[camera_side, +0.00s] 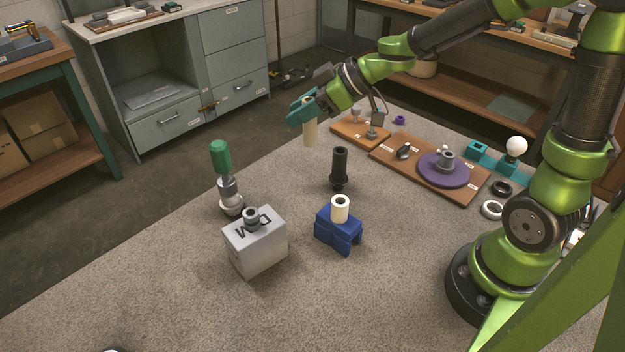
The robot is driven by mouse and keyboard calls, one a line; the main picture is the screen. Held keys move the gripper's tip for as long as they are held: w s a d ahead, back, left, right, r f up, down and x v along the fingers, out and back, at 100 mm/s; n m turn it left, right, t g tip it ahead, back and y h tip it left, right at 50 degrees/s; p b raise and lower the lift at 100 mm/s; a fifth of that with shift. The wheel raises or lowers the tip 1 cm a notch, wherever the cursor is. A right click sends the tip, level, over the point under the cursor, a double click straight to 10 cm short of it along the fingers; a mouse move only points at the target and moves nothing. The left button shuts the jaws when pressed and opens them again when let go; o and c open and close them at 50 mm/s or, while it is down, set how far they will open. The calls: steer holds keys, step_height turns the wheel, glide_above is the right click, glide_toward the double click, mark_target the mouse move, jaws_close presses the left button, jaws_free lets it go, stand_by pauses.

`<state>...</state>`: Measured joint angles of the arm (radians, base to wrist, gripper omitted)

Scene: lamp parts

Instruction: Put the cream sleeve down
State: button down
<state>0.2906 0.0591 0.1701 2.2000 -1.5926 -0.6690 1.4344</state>
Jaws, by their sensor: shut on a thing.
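My gripper (303,112) has teal fingers and is shut on a cream sleeve (310,135). The sleeve hangs upright below the fingers, and its top is hidden by them. It appears to be in the air, apart from the things around it. A second, paler cream sleeve (340,209) stands upright on a blue block (338,233), with its open top showing. A black stepped post (339,169) stands on the grey mat (185,285), below and right of the held sleeve in the picture.
A grey box (257,248) with a ring on top and a green-handled tool (221,161) stand to the left. Wooden boards (385,158) with a purple disc (444,170) lie at the right. Black and white rings (492,209) lie near my base. The mat's front left is clear.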

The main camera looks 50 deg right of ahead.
steer(key=s+d+n+g+y, duration=0.2)
steer(key=s+d+n, duration=0.1)
steer(key=s+d, duration=1)
steer(key=shift+s+a+f, duration=0.1)
steer(key=shift+s+f, duration=0.25)
steer(key=shift+f, duration=2.1)
steer(key=shift+s+a+f, duration=0.1)
steer(key=shift+s+f, duration=0.2)
steer(key=shift+f, duration=2.15)
steer(key=shift+s+a+f, duration=0.1)
steer(key=shift+s+f, duration=0.25)
steer(key=shift+f, duration=2.1)
steer(key=shift+f, duration=0.15)
steer(key=c, duration=0.8)
jaws_free()
steer(key=shift+c, duration=0.2)
